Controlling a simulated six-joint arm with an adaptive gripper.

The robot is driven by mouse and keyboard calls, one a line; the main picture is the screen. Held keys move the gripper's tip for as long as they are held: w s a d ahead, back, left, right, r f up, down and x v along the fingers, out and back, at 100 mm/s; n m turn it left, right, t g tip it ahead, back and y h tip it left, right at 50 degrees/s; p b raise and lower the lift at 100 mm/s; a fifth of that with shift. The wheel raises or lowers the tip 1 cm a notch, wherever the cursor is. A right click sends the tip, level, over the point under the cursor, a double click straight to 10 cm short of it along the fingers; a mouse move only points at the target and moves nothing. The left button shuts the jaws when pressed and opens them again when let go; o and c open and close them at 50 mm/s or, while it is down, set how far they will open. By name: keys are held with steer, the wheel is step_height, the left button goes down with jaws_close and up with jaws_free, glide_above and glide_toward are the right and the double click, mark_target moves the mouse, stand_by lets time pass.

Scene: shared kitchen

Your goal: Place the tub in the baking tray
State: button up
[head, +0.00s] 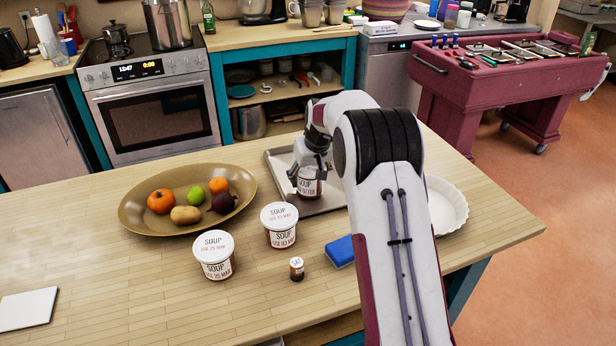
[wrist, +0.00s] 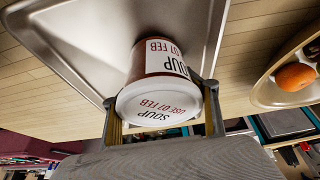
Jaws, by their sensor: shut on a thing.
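My gripper (head: 309,168) is shut on a soup tub (head: 310,187) with a white lid and a label, over the grey metal baking tray (head: 327,206). In the wrist view the tub (wrist: 152,106) sits between the two fingers of my gripper (wrist: 160,95), its label reading "SOUP USE 07 FEB". The tray (wrist: 85,30) lies behind the tub there. I cannot tell whether the tub's base touches the tray. My arm hides the right part of the tray in the head view.
An oval bowl (head: 135,215) of produce is at left. A white fluted dish (head: 446,205) is at right.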

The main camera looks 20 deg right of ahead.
mark_target(314, 173)
steer(key=shift+f, duration=0.1)
steer(key=o, duration=1.5)
steer(key=v, duration=1.1)
steer(key=shift+w, duration=0.1)
steer(key=shift+s+r, duration=0.25)
steer(key=shift+r, duration=0.35)
